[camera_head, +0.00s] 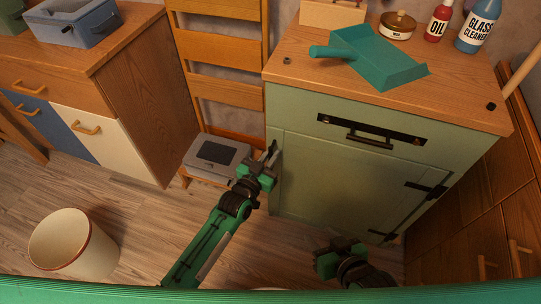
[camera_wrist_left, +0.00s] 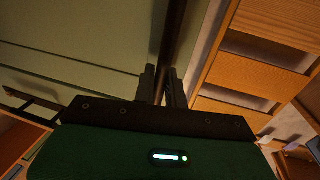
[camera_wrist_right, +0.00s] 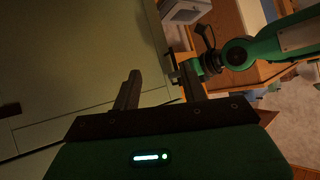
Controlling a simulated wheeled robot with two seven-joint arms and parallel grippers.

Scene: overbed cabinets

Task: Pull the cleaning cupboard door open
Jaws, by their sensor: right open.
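The cleaning cupboard (camera_head: 390,140) is the pale green cabinet with a wooden top. Its door (camera_head: 345,178) is below the drawer, with black hinges (camera_head: 425,189) at the right, and looks closed. My left gripper (camera_head: 270,154) is at the door's left edge. In the left wrist view its fingers (camera_wrist_left: 160,88) are close together on either side of a dark upright bar (camera_wrist_left: 174,40), seemingly the door handle. The fingers hide most of the grip. My right gripper (camera_wrist_right: 160,92) is open and empty, low in front of the cupboard; in the head view its fingers are hard to see.
A drawer with a black handle (camera_head: 370,140) is above the door. A grey box (camera_head: 217,157) is left of the cupboard. A bin (camera_head: 75,243) stands on the floor at left.

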